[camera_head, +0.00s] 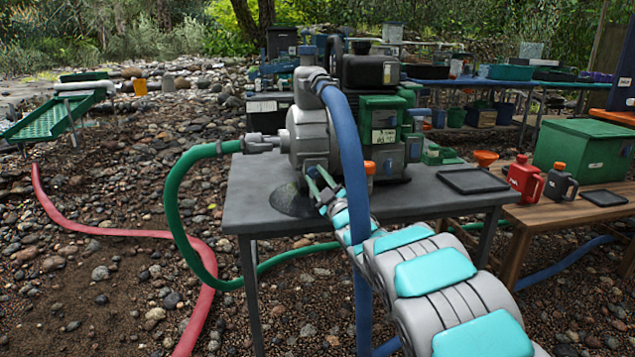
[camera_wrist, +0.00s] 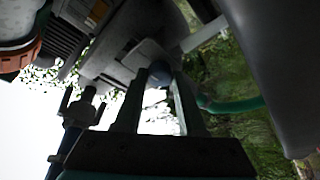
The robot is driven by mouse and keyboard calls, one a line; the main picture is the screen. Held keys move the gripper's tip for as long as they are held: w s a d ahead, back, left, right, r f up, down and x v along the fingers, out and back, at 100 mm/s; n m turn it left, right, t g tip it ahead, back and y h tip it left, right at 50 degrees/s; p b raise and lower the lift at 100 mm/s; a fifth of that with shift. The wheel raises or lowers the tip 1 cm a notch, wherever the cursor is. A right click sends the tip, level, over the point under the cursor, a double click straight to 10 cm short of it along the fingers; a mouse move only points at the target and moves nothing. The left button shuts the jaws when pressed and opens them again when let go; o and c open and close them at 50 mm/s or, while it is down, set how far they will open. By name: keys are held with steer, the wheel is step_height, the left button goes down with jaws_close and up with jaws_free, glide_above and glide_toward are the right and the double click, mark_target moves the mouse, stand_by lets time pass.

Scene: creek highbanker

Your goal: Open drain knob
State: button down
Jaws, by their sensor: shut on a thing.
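The grey pump (camera_head: 312,138) stands on a dark metal table (camera_head: 258,178), joined to an engine (camera_head: 372,72). My gripper (camera_head: 316,180) is low at the pump's front, above the table top. In the wrist view, my gripper (camera_wrist: 160,84) has its two fingers on either side of a small round dark-blue knob (camera_wrist: 159,72) under the pump body. The fingers are shut on this knob, which sits between their tips. In the head view the knob is hidden by my gripper and the pump. How far the knob is turned cannot be told.
A thick blue hose (camera_head: 347,135) arches down right beside my gripper. A green hose (camera_head: 178,185) leaves the pump's left side. A dark wet-looking patch (camera_head: 293,200) lies on the table below the pump. A wooden bench (camera_head: 535,211) with red and dark jugs stands right.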

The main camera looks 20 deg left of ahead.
steer(key=shift+f+m+t, duration=0.25)
steer(key=shift+m+t, duration=0.05)
steer(key=shift+m, duration=0.8)
steer(key=shift+h, duration=0.3)
steer(key=c, duration=0.5)
jaws_free()
steer(key=shift+r, duration=0.15)
steer(key=v, duration=0.7)
steer(key=shift+s+d+f, duration=0.2)
steer(key=shift+s+f, duration=0.05)
steer(key=shift+s, duration=0.05)
